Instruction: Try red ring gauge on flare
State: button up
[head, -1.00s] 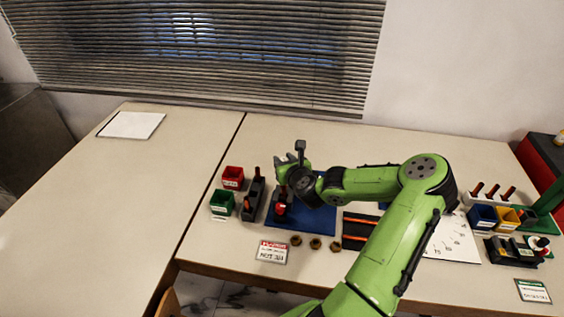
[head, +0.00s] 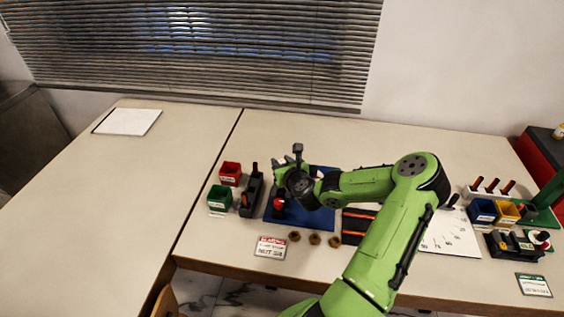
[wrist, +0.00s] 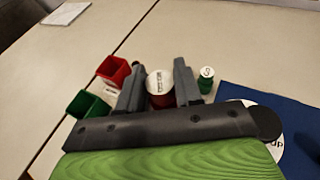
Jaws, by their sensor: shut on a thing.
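My gripper (wrist: 159,88) is shut on a red piece with a round white top (wrist: 160,82), which looks like the red ring gauge. Its lower part and any ring opening are hidden by my gripper's body in the wrist view. In the head view my gripper (head: 296,165) is above the left part of a blue mat (head: 318,220); the held piece cannot be made out clearly there. A dark block with some red (head: 278,206) stands on the mat below my wrist. I cannot tell which thing is the flare.
A green piece with a marked white top (wrist: 206,76) stands right of my fingers. A red bin (head: 230,173), green bin (head: 219,197) and dark rack (head: 250,196) are left of the mat. Brass nuts (head: 315,239) and a label card (head: 270,247) lie in front.

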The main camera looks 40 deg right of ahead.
aim_at(282, 162)
jog(key=shift+f, duration=0.55)
jog(key=shift+f+b, duration=0.3)
jog(key=shift+b, duration=0.2)
dwell(0.9)
jog(key=shift+r+p, duration=3.1)
jog(key=shift+p, duration=0.35)
jog(key=shift+f, duration=0.1)
